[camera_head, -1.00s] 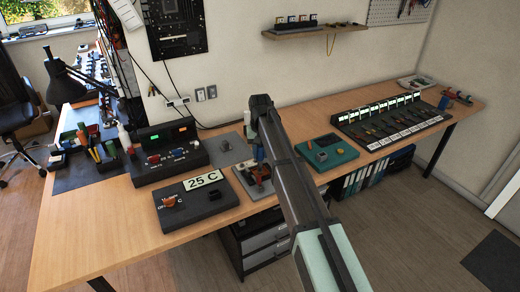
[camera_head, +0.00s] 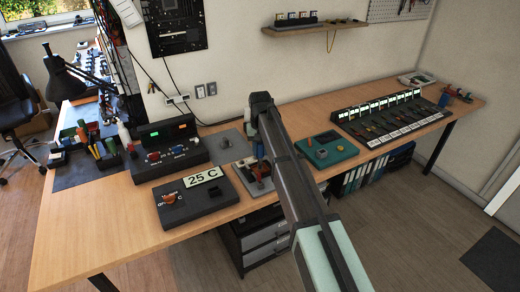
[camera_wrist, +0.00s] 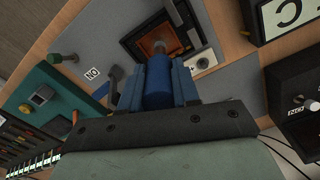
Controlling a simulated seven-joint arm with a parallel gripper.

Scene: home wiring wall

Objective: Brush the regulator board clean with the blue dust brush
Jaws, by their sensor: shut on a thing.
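My gripper (camera_wrist: 157,88) is shut on the blue dust brush (camera_wrist: 157,77), whose blue handle sits between the two fingers. The brush's greyish tip (camera_wrist: 160,50) points at the regulator board (camera_wrist: 150,34), a dark-framed panel with an orange-brown inside, set on a grey plate. The tip is over the board's near part; whether it touches cannot be told. In the head view, my gripper (camera_head: 256,143) is above the grey plate in the middle of the bench, with the blue brush below it. The arm hides part of the board there.
The "25 C" box (camera_head: 195,197) with an orange knob stands left of the plate. A dark box with lit displays (camera_head: 166,155) is behind it. A teal board (camera_head: 326,150) and a long tray (camera_head: 394,119) are on the right. A dark lever (camera_wrist: 115,78) stands beside the brush.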

